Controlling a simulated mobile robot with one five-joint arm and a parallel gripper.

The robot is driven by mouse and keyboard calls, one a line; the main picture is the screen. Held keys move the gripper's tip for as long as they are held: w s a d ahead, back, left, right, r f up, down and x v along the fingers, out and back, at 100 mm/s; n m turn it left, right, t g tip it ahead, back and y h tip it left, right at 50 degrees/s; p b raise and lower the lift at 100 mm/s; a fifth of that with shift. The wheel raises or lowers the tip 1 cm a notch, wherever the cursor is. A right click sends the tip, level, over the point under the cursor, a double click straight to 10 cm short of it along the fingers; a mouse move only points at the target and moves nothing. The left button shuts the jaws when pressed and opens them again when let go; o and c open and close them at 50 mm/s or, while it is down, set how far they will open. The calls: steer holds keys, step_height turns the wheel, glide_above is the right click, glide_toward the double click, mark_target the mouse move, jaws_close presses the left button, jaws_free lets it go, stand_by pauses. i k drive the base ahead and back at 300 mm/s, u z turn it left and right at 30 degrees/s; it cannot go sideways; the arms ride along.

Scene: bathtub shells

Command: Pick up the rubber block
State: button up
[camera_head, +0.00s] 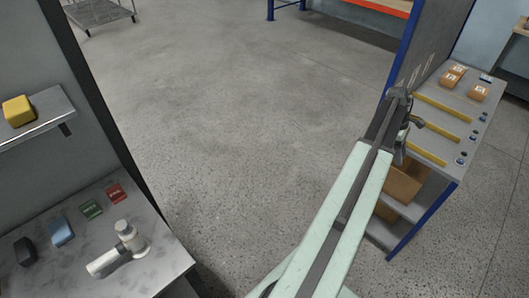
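No block is clearly marked as rubber. A dark, nearly black block (25,252) sits on the grey tabletop (170,262) at the lower left. A blue block (60,232) is just right of it. A yellow block (18,110) with rounded edges sits on a wall shelf (45,118) above. My gripper (408,135) is at the end of my pale green arm on the right, far from these blocks. It is seen from behind and partly hidden by the arm, so its opening cannot be made out.
A green piece (91,209), a red piece (115,193) and a white pipe-like fitting (118,250) share the tabletop. A dark panel edge borders that table. A workbench (462,110) with boxes and yellow strips stands right, beside my gripper. The middle floor is clear.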

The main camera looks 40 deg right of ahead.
mark_target(24, 250)
steer(key=u, duration=2.75)
steer(key=i, duration=1.65)
steer(key=u, duration=0.05)
